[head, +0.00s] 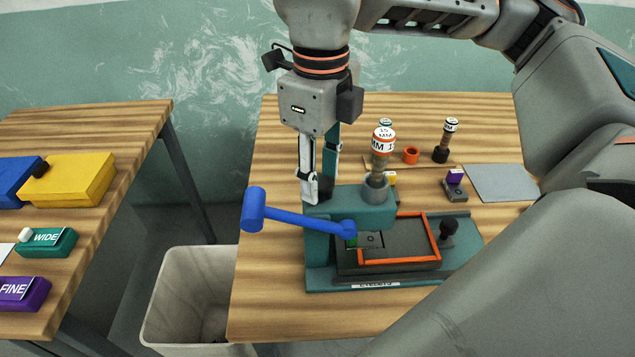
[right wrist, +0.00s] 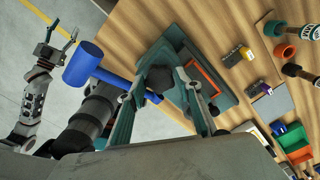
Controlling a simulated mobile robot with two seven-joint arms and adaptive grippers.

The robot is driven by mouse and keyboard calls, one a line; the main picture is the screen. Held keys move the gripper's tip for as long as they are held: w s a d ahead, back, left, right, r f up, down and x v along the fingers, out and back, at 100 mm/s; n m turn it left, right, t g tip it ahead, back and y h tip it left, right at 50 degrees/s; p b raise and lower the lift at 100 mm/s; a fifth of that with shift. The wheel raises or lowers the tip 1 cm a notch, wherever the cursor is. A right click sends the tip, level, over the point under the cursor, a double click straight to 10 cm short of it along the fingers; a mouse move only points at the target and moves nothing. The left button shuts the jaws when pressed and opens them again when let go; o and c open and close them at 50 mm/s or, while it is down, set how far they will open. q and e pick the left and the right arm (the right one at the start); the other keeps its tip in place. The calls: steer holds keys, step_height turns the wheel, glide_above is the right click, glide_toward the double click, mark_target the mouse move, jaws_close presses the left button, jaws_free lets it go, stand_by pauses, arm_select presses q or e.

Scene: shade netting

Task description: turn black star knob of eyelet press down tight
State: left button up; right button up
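The teal eyelet press (head: 380,213) stands on the right-hand table, with a blue-handled lever (head: 290,217) reaching out to its left. The black star knob (head: 325,188) is on top of the press's rear left part, partly hidden by a finger. My right gripper (head: 319,186) points down over it. In the right wrist view the dark knob (right wrist: 157,83) lies between the two fingers of my right gripper (right wrist: 160,76), with gaps seeming to remain on both sides. My left gripper (right wrist: 59,36) shows open and empty in the right wrist view, away from the press.
A stamp-like tool (head: 382,145) stands close right of my right gripper. A black ball knob (head: 448,227) is at the press's right. An orange frame (head: 400,261) lies on the press bed. A pale bin (head: 190,295) stands between the tables. The left table holds coloured blocks.

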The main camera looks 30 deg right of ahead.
mark_target(320, 182)
steer(key=shift+o, duration=0.2)
steer(key=shift+r, duration=0.15)
steer(key=shift+r+p, duration=1.1)
steer(key=shift+r, duration=0.35)
steer(key=shift+r+p, duration=0.65)
steer(key=shift+r, duration=0.35)
steer(key=shift+o, duration=0.7)
steer(key=o, duration=0.4)
